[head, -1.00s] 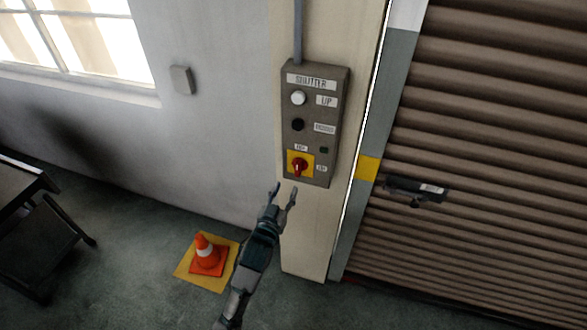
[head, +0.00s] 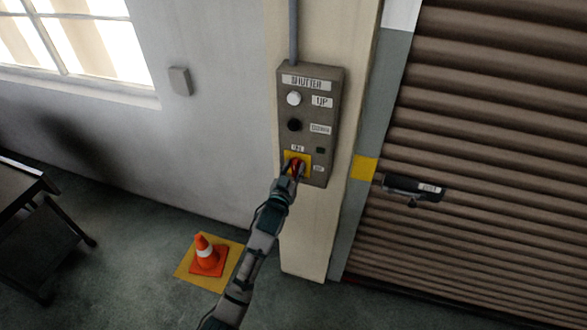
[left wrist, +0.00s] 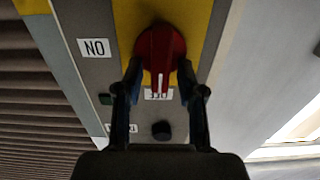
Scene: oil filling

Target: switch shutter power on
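The grey shutter control box (head: 328,110) hangs on the cream pillar. Its red rotary knob (head: 297,167) sits on a yellow plate (head: 291,156) low on the box, partly hidden by my left gripper (head: 294,172). In the left wrist view the knob (left wrist: 158,55) lies between the spread fingertips of that gripper (left wrist: 160,72). The fingers are apart, one each side; I cannot tell whether they touch it. The knob's white mark points at the label below it, apparently OFF (left wrist: 158,94). The ON label (left wrist: 95,47) appears upside down at left. My right gripper is out of view.
Above the knob are a white button (head: 293,98) and a black button (head: 294,125). The brown roller shutter (head: 480,150) with a handle (head: 414,188) is at right. An orange cone (head: 207,255) stands on the floor, and a dark table (head: 25,185) is at left.

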